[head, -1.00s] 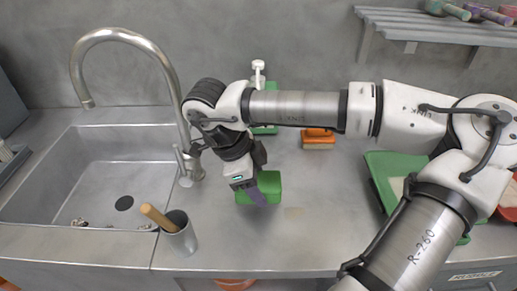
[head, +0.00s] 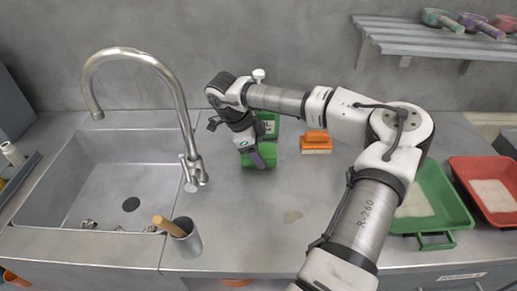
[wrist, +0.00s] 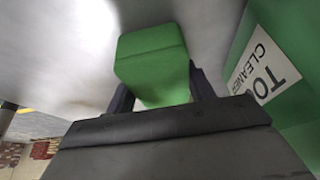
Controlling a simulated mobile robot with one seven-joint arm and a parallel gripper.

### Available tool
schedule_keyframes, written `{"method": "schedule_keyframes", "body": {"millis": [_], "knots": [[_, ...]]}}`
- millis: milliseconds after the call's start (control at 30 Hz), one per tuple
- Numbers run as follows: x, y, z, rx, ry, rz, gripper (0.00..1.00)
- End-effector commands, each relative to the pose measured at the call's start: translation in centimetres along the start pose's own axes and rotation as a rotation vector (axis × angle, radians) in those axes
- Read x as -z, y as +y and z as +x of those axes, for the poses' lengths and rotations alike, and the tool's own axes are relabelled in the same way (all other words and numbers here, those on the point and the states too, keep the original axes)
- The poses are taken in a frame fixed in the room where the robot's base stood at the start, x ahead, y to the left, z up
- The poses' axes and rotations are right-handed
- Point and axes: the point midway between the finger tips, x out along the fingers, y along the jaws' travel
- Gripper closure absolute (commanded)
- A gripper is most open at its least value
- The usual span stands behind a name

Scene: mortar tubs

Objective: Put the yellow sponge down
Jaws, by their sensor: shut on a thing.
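My gripper (head: 257,158) is shut on a green block (head: 263,156), at the back of the counter right of the tap. I see no plainly yellow sponge; the held block looks green. The block is at or just above the counter, and I cannot tell whether its underside touches.
A green labelled cleaner container (head: 270,124) stands close behind the block. An orange brush or sponge (head: 316,142) lies to the right. The sink (head: 60,185), tap (head: 190,150) and grey cup (head: 187,240) are left. Green (head: 440,190) and red (head: 490,170) tubs stand right.

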Motion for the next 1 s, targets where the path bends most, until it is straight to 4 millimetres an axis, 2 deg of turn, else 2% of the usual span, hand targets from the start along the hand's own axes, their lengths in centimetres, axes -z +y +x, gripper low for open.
{"method": "schedule_keyframes", "body": {"millis": [367,400,567,833,1000], "knots": [[-0.3,0.0,0.7,0.001,0.0,0.0,0.68],[-0.3,0.0,0.7,0.002,0.0,0.0,0.45],[-0.3,0.0,0.6,0.001,0.0,0.0,0.25],[-0.2,0.0,0.5,0.001,0.0,0.0,0.25],[-0.2,-0.1,-0.6,0.004,0.001,0.0,0.25]]}}
